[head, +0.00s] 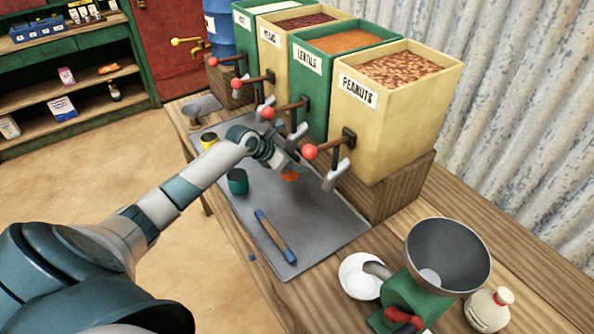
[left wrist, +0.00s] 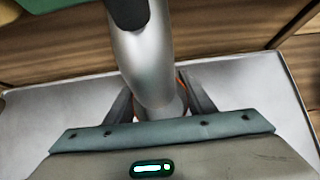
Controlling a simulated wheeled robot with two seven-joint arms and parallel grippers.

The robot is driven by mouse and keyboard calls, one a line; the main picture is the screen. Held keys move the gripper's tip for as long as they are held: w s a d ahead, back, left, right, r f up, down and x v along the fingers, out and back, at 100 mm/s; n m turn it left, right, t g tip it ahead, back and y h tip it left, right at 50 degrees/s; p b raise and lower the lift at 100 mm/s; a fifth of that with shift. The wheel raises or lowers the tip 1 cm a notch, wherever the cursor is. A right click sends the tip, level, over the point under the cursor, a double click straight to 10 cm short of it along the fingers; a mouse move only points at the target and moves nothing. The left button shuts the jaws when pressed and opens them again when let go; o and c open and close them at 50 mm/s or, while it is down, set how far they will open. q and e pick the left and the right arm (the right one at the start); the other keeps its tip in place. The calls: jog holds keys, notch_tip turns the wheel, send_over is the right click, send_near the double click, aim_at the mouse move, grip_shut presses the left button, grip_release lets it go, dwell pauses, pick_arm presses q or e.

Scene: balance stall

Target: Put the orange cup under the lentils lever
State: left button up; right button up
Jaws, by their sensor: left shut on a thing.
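The orange cup (head: 290,177) is low over or on the grey metal tray, mostly hidden by my left gripper (head: 284,166). That gripper is shut on it. In the left wrist view a thin orange edge of the cup (left wrist: 181,82) shows between the fingers, behind a silver spout (left wrist: 145,60) that hides most of it. The lentils bin (head: 313,95) is green and labelled; its lever has a red ball (head: 268,113) and its spout (head: 297,133) hangs just above my gripper. Whether the cup touches the tray I cannot tell. My right gripper is out of view.
The peanuts bin (head: 390,125) and its red-balled lever (head: 310,151) stand close to my gripper's right. A dark green cup (head: 237,182), a yellow cup (head: 208,141) and a blue-and-wood brush-like tool (head: 276,237) are on the tray (head: 315,222). A grinder (head: 410,290) stands at front right.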

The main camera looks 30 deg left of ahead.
pick_arm(q)
jog(key=shift+f+p, duration=0.5)
jog(key=shift+f, duration=1.25)
jog(key=shift+f+p, duration=0.3)
jog(key=shift+f, duration=0.3)
jog(key=o, duration=1.2)
jog(key=shift+c, duration=0.2)
